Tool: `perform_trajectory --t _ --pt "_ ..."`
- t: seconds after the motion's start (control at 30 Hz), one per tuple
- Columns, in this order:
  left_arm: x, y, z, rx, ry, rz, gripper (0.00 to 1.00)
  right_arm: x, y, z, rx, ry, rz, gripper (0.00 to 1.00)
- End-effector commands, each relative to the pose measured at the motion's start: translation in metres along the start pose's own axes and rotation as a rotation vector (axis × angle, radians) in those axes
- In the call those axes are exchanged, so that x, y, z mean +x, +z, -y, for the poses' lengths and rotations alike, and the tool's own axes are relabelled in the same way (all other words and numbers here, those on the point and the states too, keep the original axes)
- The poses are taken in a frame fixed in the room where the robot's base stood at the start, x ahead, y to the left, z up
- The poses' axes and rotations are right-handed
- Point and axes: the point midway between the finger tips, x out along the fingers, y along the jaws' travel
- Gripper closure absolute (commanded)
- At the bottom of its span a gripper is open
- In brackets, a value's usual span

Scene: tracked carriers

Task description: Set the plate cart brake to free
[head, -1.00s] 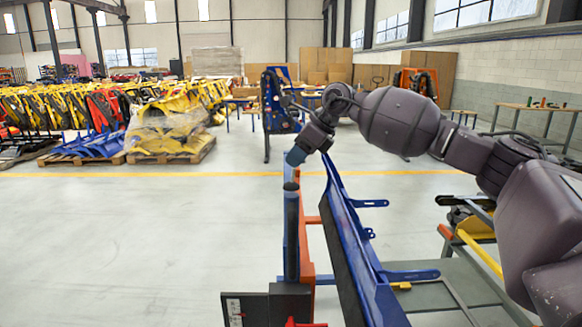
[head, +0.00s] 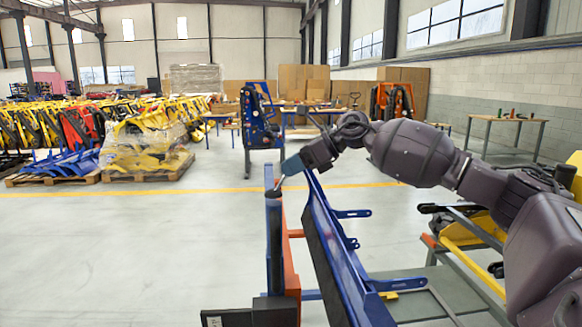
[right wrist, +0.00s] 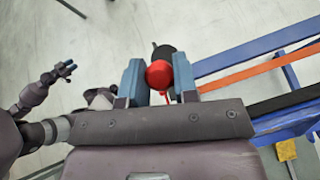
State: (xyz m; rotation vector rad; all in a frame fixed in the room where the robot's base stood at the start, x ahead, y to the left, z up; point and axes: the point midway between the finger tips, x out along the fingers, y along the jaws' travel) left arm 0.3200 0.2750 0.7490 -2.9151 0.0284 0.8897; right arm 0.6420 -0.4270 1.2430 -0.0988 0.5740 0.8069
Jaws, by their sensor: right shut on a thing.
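The plate cart (head: 340,262) stands in front of me, with blue and orange bars and a slanted dark panel. A dark, round-topped upright (head: 274,215) rises at its left side. My right gripper (head: 288,166) is just above and right of that top. In the right wrist view its blue fingers (right wrist: 157,80) are shut on a red knob (right wrist: 159,74). A black part (right wrist: 165,53) shows behind the knob. The brake's setting cannot be read. My left gripper (right wrist: 63,71) is small at the left of the right wrist view, away from the cart; its jaw opening is unclear.
A grey-and-yellow carrier (head: 465,240) stands close at the right, under my right arm. Pallets with yellow parts (head: 145,150) are far left. A blue rack (head: 260,120) and a workbench (head: 507,125) stand farther back. The floor left of the cart is clear.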

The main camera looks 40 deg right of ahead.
Motion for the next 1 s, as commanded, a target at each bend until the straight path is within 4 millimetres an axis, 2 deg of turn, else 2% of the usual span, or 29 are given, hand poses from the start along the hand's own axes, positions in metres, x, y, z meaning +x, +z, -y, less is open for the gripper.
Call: perform_trajectory --t 0.2,0.23,0.4,0.77,1.0 --pt "0.0 0.002 0.0 0.0 0.0 0.003 0.57 -0.001 0.002 0.0 -0.002 -0.002 0.003 1.0" --pt "0.0 0.002 0.0 0.0 0.0 0.004 0.57 -0.001 0.002 0.0 -0.002 -0.002 0.003 0.71" --pt "-0.001 0.004 0.0 0.0 -0.001 0.007 0.57 -0.001 0.001 0.0 -0.001 -0.001 0.002 0.47" --pt "-0.003 0.008 0.001 -0.001 -0.002 0.015 0.57 -0.005 0.0 0.0 0.0 -0.002 -0.001 0.47" --pt "-0.003 0.007 0.001 -0.001 -0.002 0.014 0.57 -0.041 -0.001 0.001 0.001 -0.005 -0.003 0.47"
